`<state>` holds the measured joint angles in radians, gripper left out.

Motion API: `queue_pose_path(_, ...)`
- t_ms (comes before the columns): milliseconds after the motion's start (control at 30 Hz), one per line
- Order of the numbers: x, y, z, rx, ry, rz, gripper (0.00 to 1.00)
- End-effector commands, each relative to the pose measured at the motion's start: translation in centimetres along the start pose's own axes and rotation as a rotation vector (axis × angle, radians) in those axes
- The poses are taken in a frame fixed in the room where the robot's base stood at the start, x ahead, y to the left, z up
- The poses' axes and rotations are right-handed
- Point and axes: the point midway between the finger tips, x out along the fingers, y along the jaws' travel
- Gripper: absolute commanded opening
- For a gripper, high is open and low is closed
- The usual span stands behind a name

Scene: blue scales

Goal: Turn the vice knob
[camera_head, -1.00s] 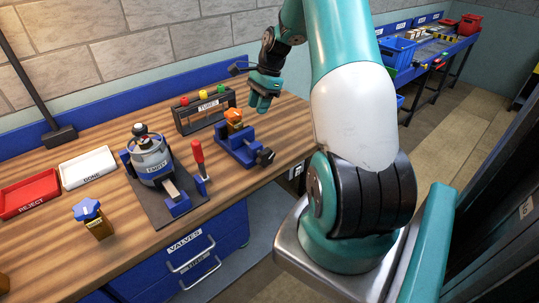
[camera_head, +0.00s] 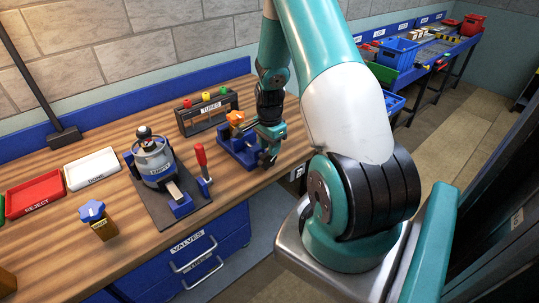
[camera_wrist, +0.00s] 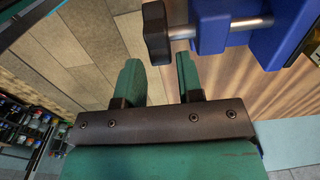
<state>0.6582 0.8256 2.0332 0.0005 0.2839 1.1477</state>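The blue vice (camera_head: 232,152) stands on the wooden bench with a brass, orange-topped valve (camera_head: 236,119) in it. In the wrist view the vice's blue body (camera_wrist: 285,38) is at upper right. A silver screw runs left from it to the black knob (camera_wrist: 156,33). My gripper (camera_wrist: 159,66) is open and empty. Its two teal fingers point toward the knob, which lies just beyond the fingertips, roughly in line with the gap. Contact is not visible. In the head view my gripper (camera_head: 269,138) is at the vice's right end and partly hides the knob.
Left of the vice, a grey canister fixture (camera_head: 151,160) and a red-handled lever (camera_head: 201,160) stand on a dark plate. A rack with coloured knobs (camera_head: 208,113) is behind. White (camera_head: 92,168) and red (camera_head: 35,195) trays and a blue-topped valve (camera_head: 98,220) are further left.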

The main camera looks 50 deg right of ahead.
Motion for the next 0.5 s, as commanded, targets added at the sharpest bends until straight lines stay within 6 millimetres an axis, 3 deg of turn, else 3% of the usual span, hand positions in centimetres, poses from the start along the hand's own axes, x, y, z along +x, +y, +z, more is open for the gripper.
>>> queue_pose_path(200, 3.5, 0.0, 0.0, 0.001, -0.001, 0.002, 0.34)
queue_pose_path(500, 5.2, 0.0, 0.0, 0.001, 0.000, -0.001, 0.34)
